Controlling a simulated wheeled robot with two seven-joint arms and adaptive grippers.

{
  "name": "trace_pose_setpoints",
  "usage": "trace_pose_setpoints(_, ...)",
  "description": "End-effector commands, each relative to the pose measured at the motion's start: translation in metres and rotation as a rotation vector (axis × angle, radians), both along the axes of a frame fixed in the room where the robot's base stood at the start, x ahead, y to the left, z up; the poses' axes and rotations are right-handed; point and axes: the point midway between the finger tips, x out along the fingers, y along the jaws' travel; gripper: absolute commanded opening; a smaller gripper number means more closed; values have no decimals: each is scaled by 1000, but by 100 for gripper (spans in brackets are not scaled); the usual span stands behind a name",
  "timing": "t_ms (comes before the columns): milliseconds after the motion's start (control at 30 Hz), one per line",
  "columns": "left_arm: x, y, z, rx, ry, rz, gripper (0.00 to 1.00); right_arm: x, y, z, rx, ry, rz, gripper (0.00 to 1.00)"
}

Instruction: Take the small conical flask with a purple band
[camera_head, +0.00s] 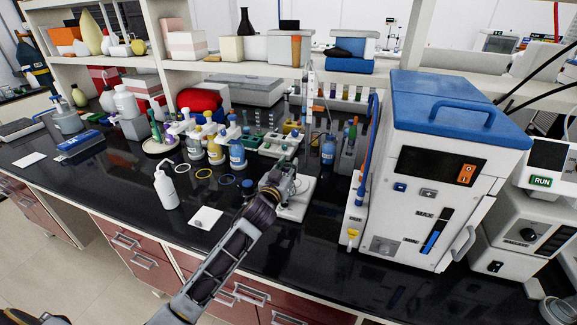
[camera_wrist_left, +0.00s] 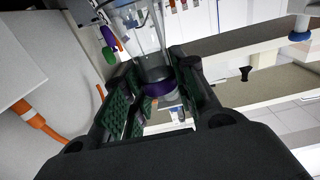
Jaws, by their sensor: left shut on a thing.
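The small conical flask with a purple band (camera_wrist_left: 158,88) shows in the left wrist view as clear glass between my fingers, with the purple band around it. My left gripper (camera_wrist_left: 155,78) is shut on it, with a green-padded finger on each side. In the head view my left gripper (camera_head: 283,176) is over the black bench, close to a white base plate (camera_head: 297,207). There the flask is mostly hidden by the gripper, and I cannot tell whether it touches the bench. My right gripper is in neither view.
A blue-and-white instrument (camera_head: 428,185) stands right of my left gripper. Capped bottles, including a blue-labelled one (camera_head: 237,155), and tube racks stand left and behind. A white squeeze bottle (camera_head: 165,188) is near the front. A loaded shelf (camera_head: 270,70) runs overhead.

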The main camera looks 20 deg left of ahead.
Motion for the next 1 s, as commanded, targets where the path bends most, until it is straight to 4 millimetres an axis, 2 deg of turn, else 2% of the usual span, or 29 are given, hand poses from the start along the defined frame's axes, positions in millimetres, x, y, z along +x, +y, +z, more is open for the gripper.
trace_pose_setpoints(433, -14, 0, 1, 0, -1, -1, 1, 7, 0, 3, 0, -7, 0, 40)
trace_pose_setpoints(1000, -31, 1, 1, 0, -1, 0, 1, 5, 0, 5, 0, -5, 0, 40)
